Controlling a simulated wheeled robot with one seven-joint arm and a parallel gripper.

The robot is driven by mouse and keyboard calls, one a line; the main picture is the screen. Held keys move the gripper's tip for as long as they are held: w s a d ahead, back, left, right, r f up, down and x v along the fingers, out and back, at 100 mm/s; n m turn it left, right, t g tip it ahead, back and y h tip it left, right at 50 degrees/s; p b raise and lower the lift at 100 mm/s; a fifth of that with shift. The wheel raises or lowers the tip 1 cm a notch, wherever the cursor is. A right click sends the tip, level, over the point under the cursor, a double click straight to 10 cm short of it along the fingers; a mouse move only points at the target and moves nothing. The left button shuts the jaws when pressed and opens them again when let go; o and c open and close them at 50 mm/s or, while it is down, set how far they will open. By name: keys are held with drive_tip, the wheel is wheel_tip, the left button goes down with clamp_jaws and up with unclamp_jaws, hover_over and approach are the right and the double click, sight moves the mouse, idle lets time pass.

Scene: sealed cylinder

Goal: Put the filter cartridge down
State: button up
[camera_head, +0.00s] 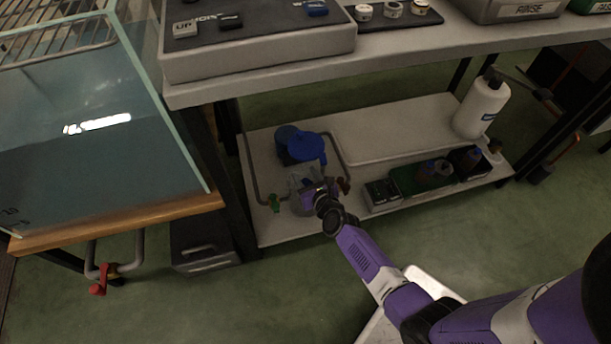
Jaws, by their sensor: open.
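My gripper (309,191) is at the end of my purple arm, low over the left part of the lower shelf (395,137). It is open. Its fingers are small and partly hidden by my wrist. A greyish, translucent-looking piece (298,203) shows around the fingers; I cannot tell whether it touches them. Just behind stands a blue round-topped piece (305,148), with a darker blue cylinder (286,138) beside it. I cannot make out for certain which of these is the filter cartridge.
The upper table (420,48) overhangs behind. A glass tank (95,120) stands left.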

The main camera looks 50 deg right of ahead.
drive_tip(key=s+a+r+n+t+y+p, duration=0.1)
drive_tip(key=s+a+r+n, duration=0.45)
drive_tip(key=s, duration=0.25)
drive_tip(key=s+a+r+n+y+p, duration=0.1)
drive_tip(key=s+a+r+n, duration=0.4)
drive_tip(key=s+n, duration=0.2)
drive_tip(key=s+a+r+n+t+p, duration=0.1)
drive_tip(key=s+a+r+n, duration=0.4)
drive_tip(key=s+n, duration=0.25)
drive_tip(key=s+a+r+n+y, duration=0.2)
drive_tip(key=s+a+r+n, duration=0.1)
drive_tip(key=r+n, duration=0.6)
drive_tip(key=s+a+r+n+y, duration=0.2)
drive_tip(key=s+a+r+n, duration=0.2)
drive_tip(key=r+n, duration=0.5)
drive_tip(key=s+n, duration=0.2)
drive_tip(key=n, duration=0.1)
drive_tip(key=shift+r+t, duration=0.3)
drive_tip(key=shift+r, duration=0.1)
wheel_tip(320, 180, up, 25)
drive_tip(key=p, duration=2.5)
drive_tip(key=shift+f, duration=0.15)
